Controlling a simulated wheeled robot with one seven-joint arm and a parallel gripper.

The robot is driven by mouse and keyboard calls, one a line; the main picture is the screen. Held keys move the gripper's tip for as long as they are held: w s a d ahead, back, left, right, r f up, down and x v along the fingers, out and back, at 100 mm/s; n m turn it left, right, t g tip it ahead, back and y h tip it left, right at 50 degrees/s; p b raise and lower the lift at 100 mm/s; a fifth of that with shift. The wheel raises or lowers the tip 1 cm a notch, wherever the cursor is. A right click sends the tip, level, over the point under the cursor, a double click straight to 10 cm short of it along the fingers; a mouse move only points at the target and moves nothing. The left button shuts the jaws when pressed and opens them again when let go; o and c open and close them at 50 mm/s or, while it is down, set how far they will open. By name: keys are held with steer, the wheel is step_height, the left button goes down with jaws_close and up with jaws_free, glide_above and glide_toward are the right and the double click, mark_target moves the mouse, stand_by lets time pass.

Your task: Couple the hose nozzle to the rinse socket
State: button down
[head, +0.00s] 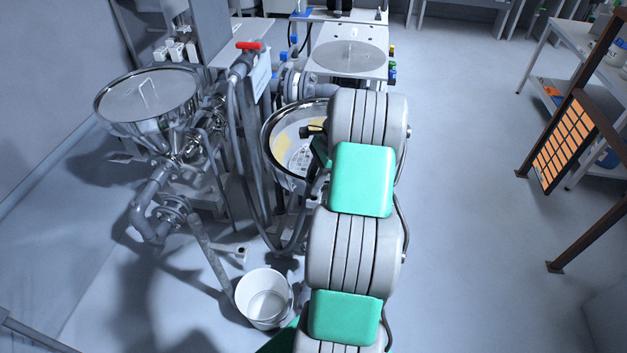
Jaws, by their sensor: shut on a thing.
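My gripper (319,146) is over the right-hand steel hopper (268,143), mostly hidden behind my own arm. Only dark parts show at the arm's left edge. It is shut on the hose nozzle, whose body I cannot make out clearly. A grey hose (232,130) hangs from beside the red-handled valve (248,45), loops low near the floor and rises toward my gripper. I cannot pick out the rinse socket; the arm covers part of the hopper and the pipework behind it.
A lidded steel hopper (148,92) stands at the left above grey pipework (150,205). A white bucket (264,298) is on the floor left of my arm. A brown-framed orange mesh barrier (563,143) and a table (575,40) stand at the right. The floor between is clear.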

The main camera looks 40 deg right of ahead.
steer(key=shift+f+b, duration=0.5)
steer(key=shift+f, duration=1.3)
steer(key=c, duration=0.9)
jaws_free()
steer(key=shift+c, duration=0.2)
steer(key=o, duration=0.4)
steer(key=shift+r, duration=0.1)
steer(key=shift+w+d+r, duration=0.1)
